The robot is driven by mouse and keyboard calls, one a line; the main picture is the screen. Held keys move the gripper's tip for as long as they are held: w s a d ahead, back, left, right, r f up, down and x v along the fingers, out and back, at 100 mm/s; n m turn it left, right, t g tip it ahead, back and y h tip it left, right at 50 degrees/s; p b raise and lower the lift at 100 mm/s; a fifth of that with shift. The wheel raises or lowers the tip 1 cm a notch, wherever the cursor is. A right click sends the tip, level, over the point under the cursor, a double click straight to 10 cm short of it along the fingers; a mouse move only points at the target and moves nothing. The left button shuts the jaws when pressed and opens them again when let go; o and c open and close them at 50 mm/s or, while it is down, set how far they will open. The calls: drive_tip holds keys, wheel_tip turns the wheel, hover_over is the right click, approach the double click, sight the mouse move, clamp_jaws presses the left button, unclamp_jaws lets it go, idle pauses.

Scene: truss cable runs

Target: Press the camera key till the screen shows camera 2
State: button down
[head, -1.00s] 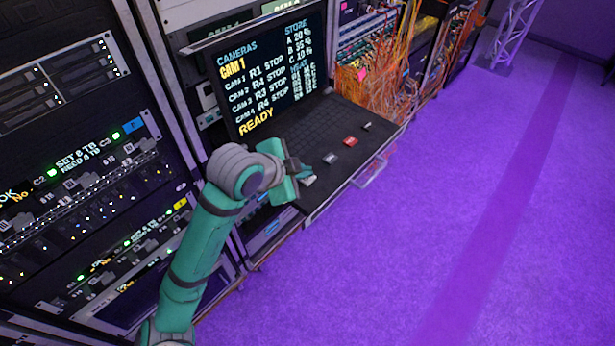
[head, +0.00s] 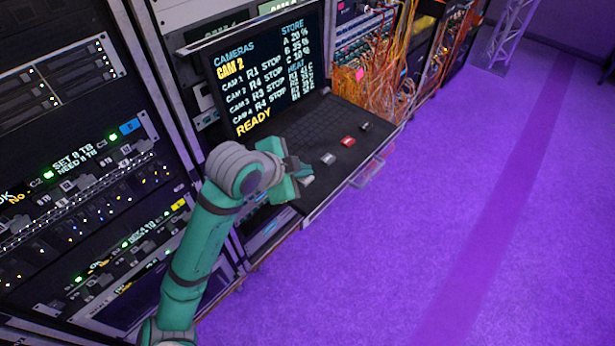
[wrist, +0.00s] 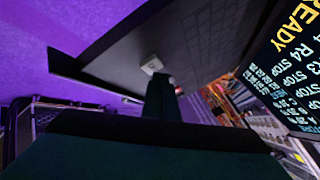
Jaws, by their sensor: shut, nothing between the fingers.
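The screen (head: 265,75) on the pull-out console shows CAMERAS, then CAM 2 in yellow, with rows for several cameras and READY at the bottom. My gripper (head: 307,173) is shut and empty at the near end of the row of keys on the console shelf (head: 325,129). A pale key (head: 307,181) lies right by the fingertips, partly hidden by them. In the wrist view a pale key (wrist: 152,65) shows just beyond the finger; I cannot tell whether they touch. Further along the row are a grey key (head: 328,159), a red key (head: 348,141) and a dark key (head: 365,126).
Server racks (head: 75,170) with lit panels stand at the left. Orange cables (head: 372,85) hang from the racks behind the console. A clear tray or handle (head: 368,172) juts out at the shelf's front edge. The purple floor (head: 450,210) at the right is free.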

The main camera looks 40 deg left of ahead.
sight(303, 181)
drive_tip(key=shift+a+r, duration=0.1)
drive_tip(key=shift+r, duration=0.25)
drive_tip(key=shift+s+a, duration=0.1)
drive_tip(key=shift+s, duration=0.1)
drive_tip(key=shift+r, duration=0.1)
drive_tip(key=shift+w+r, duration=0.15)
drive_tip(key=shift+r, duration=2.25)
